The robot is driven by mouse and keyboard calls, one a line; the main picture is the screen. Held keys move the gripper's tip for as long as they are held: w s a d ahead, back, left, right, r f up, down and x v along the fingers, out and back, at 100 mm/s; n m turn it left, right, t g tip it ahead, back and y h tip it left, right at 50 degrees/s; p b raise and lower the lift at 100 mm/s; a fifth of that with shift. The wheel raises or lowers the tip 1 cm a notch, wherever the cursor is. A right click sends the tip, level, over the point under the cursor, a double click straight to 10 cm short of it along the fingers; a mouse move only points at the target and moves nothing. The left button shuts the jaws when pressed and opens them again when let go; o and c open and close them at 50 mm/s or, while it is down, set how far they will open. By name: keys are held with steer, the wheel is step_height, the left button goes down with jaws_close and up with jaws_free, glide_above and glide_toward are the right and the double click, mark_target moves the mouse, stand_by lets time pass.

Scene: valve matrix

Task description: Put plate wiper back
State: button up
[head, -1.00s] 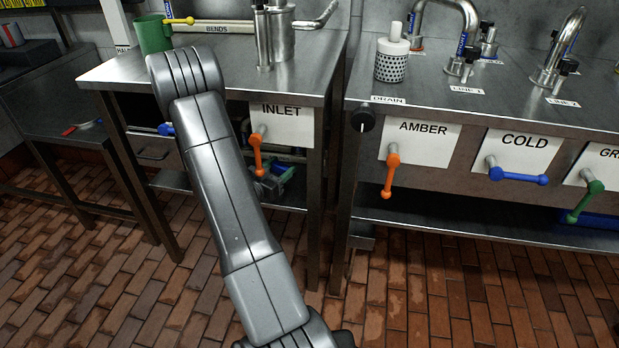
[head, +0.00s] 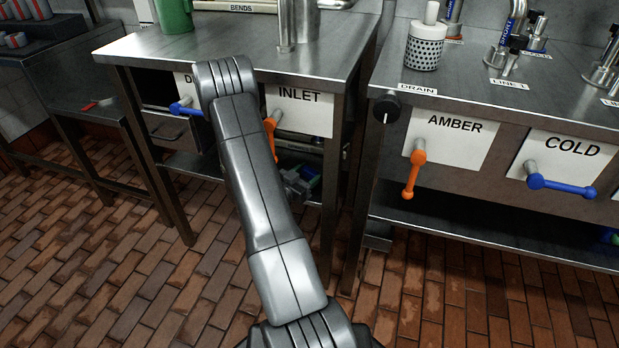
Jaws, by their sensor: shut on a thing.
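My gripper is out of view; only links of my arm show, crossing the middle of the head view. I cannot make out a plate wiper anywhere in this view. A small red item (head: 97,104) lies on the low metal table at the far left, too small to identify.
A steel bench with a green cup (head: 176,15) and an INLET sign (head: 300,110) stands behind my arm. At right, a second bench holds a dotted white canister (head: 426,45), an orange AMBER handle (head: 412,170) and a blue COLD handle (head: 560,186). The brick floor (head: 110,265) is clear in front.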

steer(key=shift+f, duration=0.3)
steer(key=shift+f, duration=0.1)
steer(key=shift+f, duration=0.15)
steer(key=o, duration=1.1)
steer(key=shift+c, duration=0.2)
steer(key=shift+r, duration=0.3)
steer(key=p+v, duration=0.2)
steer(key=v, duration=1)
